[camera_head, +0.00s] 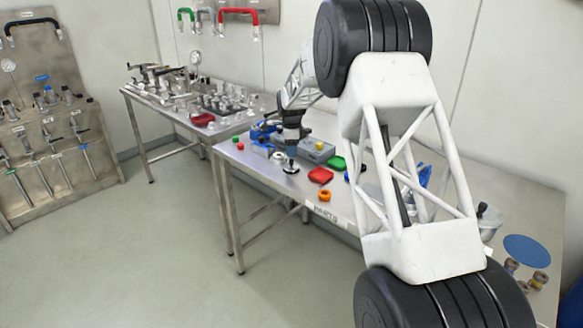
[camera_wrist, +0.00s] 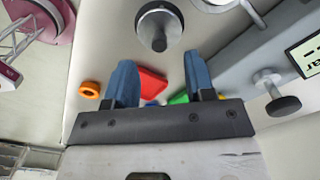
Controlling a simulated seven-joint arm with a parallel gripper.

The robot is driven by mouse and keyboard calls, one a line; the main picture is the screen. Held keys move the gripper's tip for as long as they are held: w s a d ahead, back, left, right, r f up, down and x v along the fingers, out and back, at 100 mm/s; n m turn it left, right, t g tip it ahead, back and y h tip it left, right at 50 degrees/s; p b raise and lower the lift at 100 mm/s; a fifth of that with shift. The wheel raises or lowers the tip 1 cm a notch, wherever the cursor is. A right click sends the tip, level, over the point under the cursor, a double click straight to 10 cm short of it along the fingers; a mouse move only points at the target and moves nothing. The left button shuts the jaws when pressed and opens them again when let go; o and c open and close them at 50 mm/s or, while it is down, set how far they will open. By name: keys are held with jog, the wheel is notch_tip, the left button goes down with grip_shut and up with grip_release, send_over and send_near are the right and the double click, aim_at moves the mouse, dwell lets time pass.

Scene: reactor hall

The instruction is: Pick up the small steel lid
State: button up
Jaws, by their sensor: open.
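A small round steel lid (camera_head: 291,169) lies on the steel table in the head view, directly below my gripper. In the wrist view a round steel piece with a dark knob (camera_wrist: 158,28), which looks like this lid, sits ahead of my fingertips, roughly centred between them. My gripper (camera_head: 291,155) points down at the table. Its two blue fingers (camera_wrist: 160,75) are apart with nothing between them. Whether the fingertips touch the lid is too small to tell in the head view; in the wrist view they appear apart from it.
A grey box (camera_head: 312,150) stands close behind the lid. A red piece (camera_head: 320,175), a green piece (camera_head: 337,163) and an orange ring (camera_head: 324,195) lie to the right. A blue disc (camera_head: 528,248) lies far right. A crowded second table (camera_head: 135,93) stands left.

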aim_at(291, 160)
jog(key=shift+f, duration=0.25)
jog(key=shift+f, duration=2.55)
grip_shut()
